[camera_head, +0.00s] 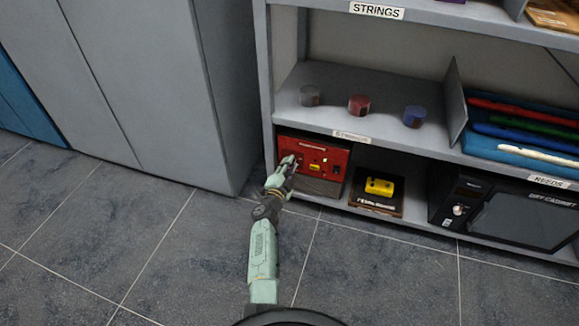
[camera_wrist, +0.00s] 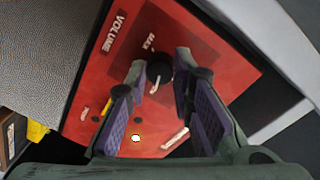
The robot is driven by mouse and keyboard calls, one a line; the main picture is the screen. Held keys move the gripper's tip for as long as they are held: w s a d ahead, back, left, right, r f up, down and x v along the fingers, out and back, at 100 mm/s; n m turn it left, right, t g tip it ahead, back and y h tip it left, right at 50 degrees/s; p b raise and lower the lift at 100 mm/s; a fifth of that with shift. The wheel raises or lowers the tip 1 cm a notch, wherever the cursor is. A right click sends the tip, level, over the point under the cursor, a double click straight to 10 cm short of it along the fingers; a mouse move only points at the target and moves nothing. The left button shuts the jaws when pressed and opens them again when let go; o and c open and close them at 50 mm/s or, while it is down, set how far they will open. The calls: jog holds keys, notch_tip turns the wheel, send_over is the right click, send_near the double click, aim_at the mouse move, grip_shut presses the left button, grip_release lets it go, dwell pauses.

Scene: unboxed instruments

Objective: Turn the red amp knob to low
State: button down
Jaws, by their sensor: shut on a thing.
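The red amp (camera_head: 337,156) sits on the lower shelf, its red face with a grey lower part toward me. In the wrist view its red panel (camera_wrist: 215,75) carries the word VOLUME, a MAX mark and a round black knob (camera_wrist: 158,84) with a pale pointer line. My gripper (camera_head: 290,160) reaches the left part of the amp's face in the head view. In the wrist view my gripper (camera_wrist: 160,70) has its purple-padded fingers on both sides of the knob, shut on it. The fingers cover part of the panel; my gripper hides the knob in the head view.
A yellow pedal on a dark stand (camera_head: 378,204) is right of the amp, then a black dry cabinet (camera_head: 520,218). Several small coloured cylinders stand on the shelf (camera_head: 330,115) above. A grey cabinet (camera_head: 170,90) stands left. The tiled floor (camera_head: 380,280) in front is clear.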

jog(key=shift+r, duration=0.1)
dwell(0.3)
jog(key=c, duration=1.4)
grip_release()
